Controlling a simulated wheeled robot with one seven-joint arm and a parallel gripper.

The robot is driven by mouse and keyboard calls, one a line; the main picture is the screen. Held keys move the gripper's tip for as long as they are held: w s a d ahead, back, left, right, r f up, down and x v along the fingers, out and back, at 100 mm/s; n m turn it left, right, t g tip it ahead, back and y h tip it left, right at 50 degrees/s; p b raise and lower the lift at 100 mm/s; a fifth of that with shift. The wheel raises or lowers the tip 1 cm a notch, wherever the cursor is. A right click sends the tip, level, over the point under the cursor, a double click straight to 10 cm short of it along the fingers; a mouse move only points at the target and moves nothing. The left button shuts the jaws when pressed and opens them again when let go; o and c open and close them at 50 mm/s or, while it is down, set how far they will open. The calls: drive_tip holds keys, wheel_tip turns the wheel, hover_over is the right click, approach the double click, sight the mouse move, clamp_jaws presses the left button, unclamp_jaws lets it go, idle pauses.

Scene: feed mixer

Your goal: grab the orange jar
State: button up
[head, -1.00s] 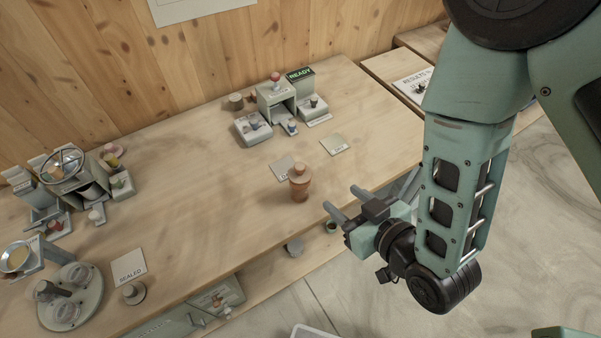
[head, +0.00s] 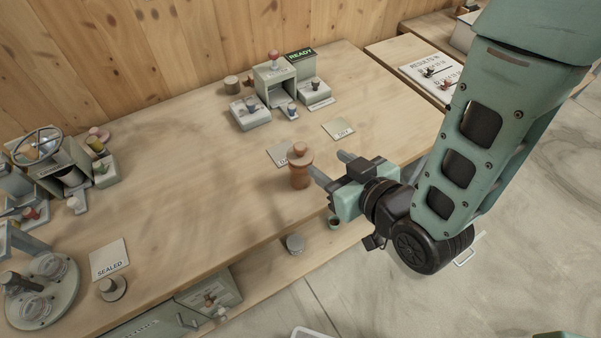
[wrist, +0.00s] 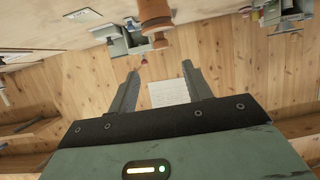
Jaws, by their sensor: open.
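The orange jar (head: 300,170) stands upright on the wooden table near its front edge, beside a small label card. It has a brownish-orange body and a knobbed lid. My gripper (head: 331,167) is open just to the right of the jar, its fingers pointing toward it. In the head view the fingertips look close to the jar; I cannot tell whether they touch. In the wrist view the jar (wrist: 154,14) shows at the top, beyond the open fingers (wrist: 159,80), with nothing between them.
A grey station with a READY sign (head: 275,82) stands at the back. A DRY card (head: 338,130) lies behind the jar. A SEALED card (head: 109,259) and a round grey plate (head: 42,290) are at the left. The table's middle (head: 190,170) is clear.

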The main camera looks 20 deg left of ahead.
sight(302, 148)
drive_tip(key=p+x, duration=0.2)
drive_tip(key=x, duration=0.3)
drive_tip(key=shift+w+a, duration=0.25)
drive_tip(key=shift+a, duration=0.1)
drive_tip(key=p+x, duration=0.3)
drive_tip(key=x, duration=0.1)
drive_tip(key=shift+s+a+f, duration=0.1)
drive_tip(key=shift+f, duration=0.1)
drive_tip(key=shift+w+a+f, duration=0.35)
drive_tip(key=shift+a, duration=0.1)
clamp_jaws()
